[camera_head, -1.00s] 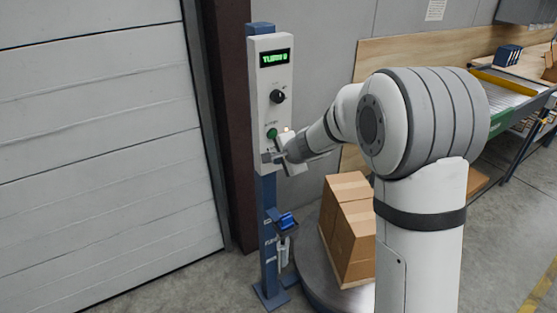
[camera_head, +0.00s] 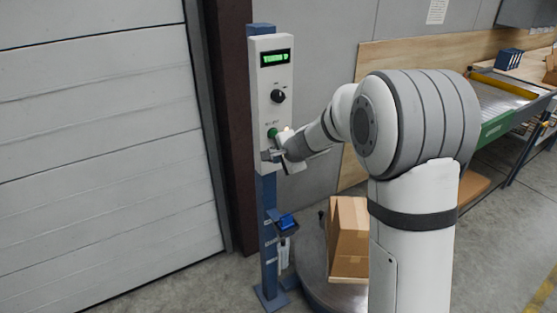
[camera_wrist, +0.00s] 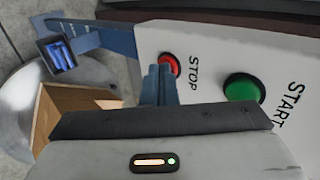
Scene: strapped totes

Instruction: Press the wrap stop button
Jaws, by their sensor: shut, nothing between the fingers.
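The red stop button (camera_wrist: 170,66) shows in the wrist view beside the printed word STOP. My gripper (camera_wrist: 160,72) is shut and empty, its fingertips in front of the button and hiding part of it. Whether they touch it I cannot tell. The green start button (camera_wrist: 244,89) is to the right, clear of the fingers. In the head view, my gripper (camera_head: 268,156) is at the lower part of the white control panel (camera_head: 265,108), below the green button (camera_head: 272,132). The stop button is hidden there.
The panel has a lit green display (camera_head: 275,57) and a black knob (camera_head: 278,96), on a blue post (camera_head: 268,220). Cartons (camera_head: 348,232) stand on a round grey turntable (camera_head: 312,265) to the right. A roller conveyor (camera_head: 505,95) is at the far right.

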